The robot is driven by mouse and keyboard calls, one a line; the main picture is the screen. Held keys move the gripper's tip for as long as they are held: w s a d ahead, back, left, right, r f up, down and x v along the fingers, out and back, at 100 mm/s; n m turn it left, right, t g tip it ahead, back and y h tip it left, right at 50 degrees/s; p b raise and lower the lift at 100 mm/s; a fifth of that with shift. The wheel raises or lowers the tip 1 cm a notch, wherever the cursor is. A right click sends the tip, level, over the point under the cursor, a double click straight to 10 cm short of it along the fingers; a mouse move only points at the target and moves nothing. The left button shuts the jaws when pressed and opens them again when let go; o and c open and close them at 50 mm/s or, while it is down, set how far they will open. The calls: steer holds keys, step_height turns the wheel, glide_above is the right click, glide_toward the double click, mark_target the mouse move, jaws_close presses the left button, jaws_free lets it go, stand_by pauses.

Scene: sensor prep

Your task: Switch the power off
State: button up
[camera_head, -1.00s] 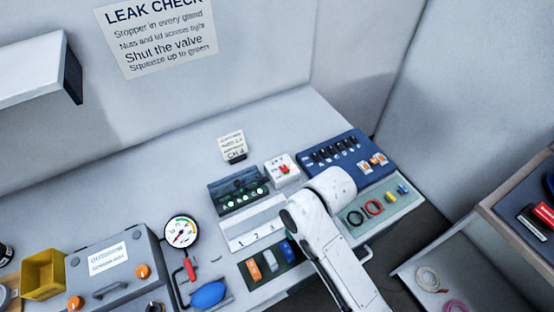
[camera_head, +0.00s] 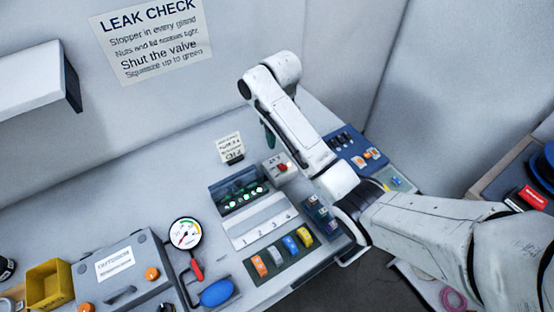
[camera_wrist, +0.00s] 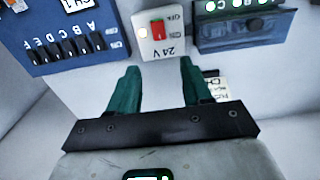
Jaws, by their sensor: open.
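The white 24 V box (camera_head: 272,172) stands at the back of the bench, with a red rocker switch (camera_head: 284,166) on top. In the wrist view, the box (camera_wrist: 153,50) lies just beyond my fingertips, and its red switch (camera_wrist: 157,29) is in line with the gap between them. A small pale lamp sits beside the switch. My gripper (camera_wrist: 160,65) has two green fingers, spread apart with nothing between them. In the head view, a green finger (camera_head: 269,138) shows behind the box, near the back wall, apart from the switch.
A dark module (camera_head: 240,187) with lit green lamps stands left of the box. A blue panel (camera_head: 350,160) with several black switches lies to the right, partly hidden by my arm. A small card (camera_head: 231,147) stands behind. A gauge (camera_head: 185,232) is farther left.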

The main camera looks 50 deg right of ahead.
steer(key=b, duration=0.4)
glide_above(279, 164)
step_height(279, 164, down, 5)
steer(key=shift+d+r, duration=0.1)
steer(key=shift+f, duration=2.65)
steer(key=shift+c, duration=0.4)
jaws_close()
